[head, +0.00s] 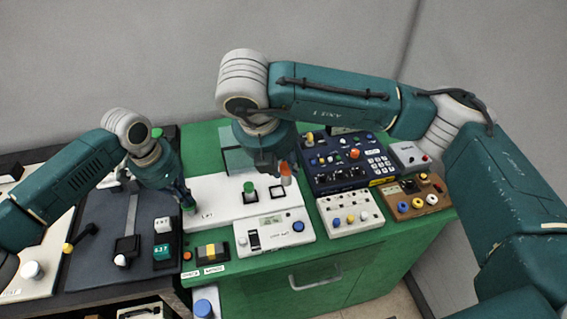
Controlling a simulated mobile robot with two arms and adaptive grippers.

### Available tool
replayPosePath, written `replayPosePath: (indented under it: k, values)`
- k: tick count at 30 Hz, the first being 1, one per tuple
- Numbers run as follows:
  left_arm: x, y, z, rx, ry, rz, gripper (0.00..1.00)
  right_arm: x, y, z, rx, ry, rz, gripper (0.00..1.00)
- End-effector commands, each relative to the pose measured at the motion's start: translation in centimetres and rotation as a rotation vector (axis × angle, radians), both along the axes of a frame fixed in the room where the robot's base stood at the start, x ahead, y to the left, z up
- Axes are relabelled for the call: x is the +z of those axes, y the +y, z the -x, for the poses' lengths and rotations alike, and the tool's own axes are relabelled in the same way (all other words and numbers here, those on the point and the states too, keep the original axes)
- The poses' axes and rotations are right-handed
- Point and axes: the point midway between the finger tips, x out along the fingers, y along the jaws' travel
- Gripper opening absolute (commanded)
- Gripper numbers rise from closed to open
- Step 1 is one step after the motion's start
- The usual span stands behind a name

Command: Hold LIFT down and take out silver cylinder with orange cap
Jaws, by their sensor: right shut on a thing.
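The silver cylinder with the orange cap (286,180) is at the tips of my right gripper (281,173), which is shut on it. It appears above the white panel (224,205), over or just behind a black square outline (277,192); the exact gap is hard to tell. My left gripper (187,203) points down at the panel's left end, its tips at a green button (189,209) beside a small label that seems to read LIFT (207,216). The tips mostly cover the button, and whether the jaws are open or shut is unclear.
A green-capped piece (249,187) stands in another black square on the panel. A clear upright pane (238,160) is behind. A white control box (268,231) is in front, and a dark blue console (345,160) and a button box (350,213) are to the right.

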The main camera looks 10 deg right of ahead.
Motion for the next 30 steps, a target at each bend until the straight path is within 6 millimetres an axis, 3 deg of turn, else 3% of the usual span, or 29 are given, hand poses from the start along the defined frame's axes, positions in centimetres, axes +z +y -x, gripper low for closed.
replayPosePath:
  k: [30]
  values:
    - [7.2,0.0,-0.1,0.0,-0.003,0.002,0.0,0.0,0.0,0.0,0.0,0.0,0.0,0.0]
